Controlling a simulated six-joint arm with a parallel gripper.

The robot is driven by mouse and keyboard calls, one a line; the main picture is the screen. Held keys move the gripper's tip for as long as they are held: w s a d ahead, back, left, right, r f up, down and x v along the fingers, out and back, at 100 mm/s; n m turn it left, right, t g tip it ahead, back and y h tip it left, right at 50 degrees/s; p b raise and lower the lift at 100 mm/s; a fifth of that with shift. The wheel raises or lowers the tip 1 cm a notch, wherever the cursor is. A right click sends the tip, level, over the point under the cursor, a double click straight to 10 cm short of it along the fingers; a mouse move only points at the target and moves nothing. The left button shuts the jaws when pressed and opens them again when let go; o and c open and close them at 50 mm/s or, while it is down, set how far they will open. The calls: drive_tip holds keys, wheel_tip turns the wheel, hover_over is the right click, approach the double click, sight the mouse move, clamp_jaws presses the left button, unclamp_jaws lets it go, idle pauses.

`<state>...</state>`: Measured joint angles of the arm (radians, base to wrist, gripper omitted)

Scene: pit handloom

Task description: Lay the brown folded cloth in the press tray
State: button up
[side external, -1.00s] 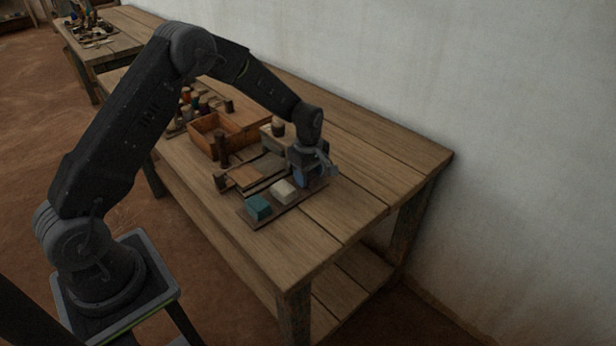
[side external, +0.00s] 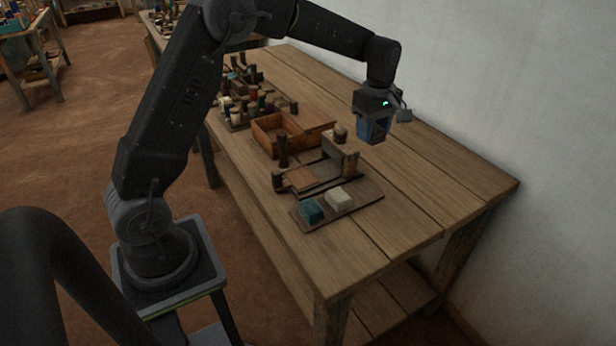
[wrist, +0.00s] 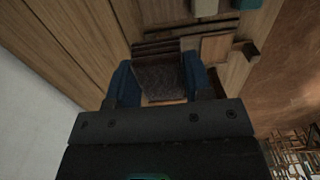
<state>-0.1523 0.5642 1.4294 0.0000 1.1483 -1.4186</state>
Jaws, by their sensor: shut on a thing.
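My gripper (side external: 374,132) is raised above the table, behind and right of the press. Its blue fingers, also in the wrist view (wrist: 160,85), are shut on the dark brown folded cloth (wrist: 160,74). The cloth is mostly hidden by the fingers in the side view. What looks like the press tray, a low wooden frame with a reddish-brown flat panel (side external: 302,179), stands below and left of my gripper; part of it shows in the wrist view (wrist: 216,47). The cloth is apart from it.
A dark board (side external: 368,193) in front of the press carries a teal folded cloth (side external: 311,210) and a cream one (side external: 339,199). A dark post (side external: 283,151) and an open wooden box (side external: 266,139) stand behind. Several spools (side external: 245,105) are farther back. The table's right side is clear.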

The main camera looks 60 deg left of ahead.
drive_tip(key=s+a, duration=2)
drive_tip(key=s, duration=0.1)
hover_over(303, 179)
wheel_tip(303, 179, down, 12)
drive_tip(key=shift+r, duration=0.1)
drive_tip(key=shift+f, duration=2)
drive_tip(key=shift+f, duration=0.1)
drive_tip(key=o, duration=0.9)
